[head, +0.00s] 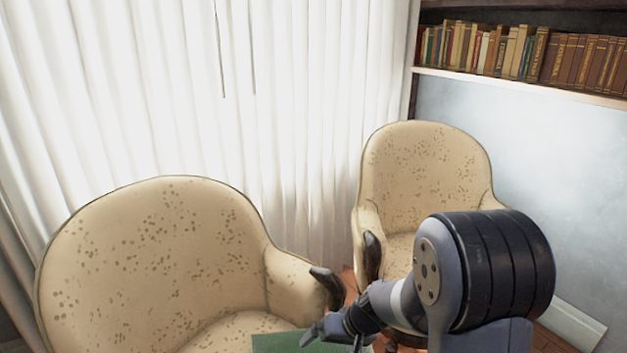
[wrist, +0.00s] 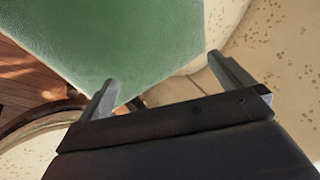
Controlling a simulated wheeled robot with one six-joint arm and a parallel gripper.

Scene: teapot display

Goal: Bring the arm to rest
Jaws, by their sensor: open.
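My gripper (wrist: 162,70) shows in the wrist view with its two grey fingers spread wide apart. It is open, and nothing is between the fingers. A flat green surface (wrist: 110,40) with a corner lies beyond the fingers in that view. My gripper is partly visible in the head view (head: 316,336), low in the middle, by the edge of the same green surface (head: 275,343). The arm's dark, ringed joint hides part of the right side there. I cannot tell whether the fingers touch the green surface.
A spotted cream armchair (head: 160,250) stands at the left and another (head: 425,165) behind to the right. Both have dark armrest ends near my arm. White curtains (head: 290,110) hang behind. A bookshelf (head: 520,85) with several books is at upper right.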

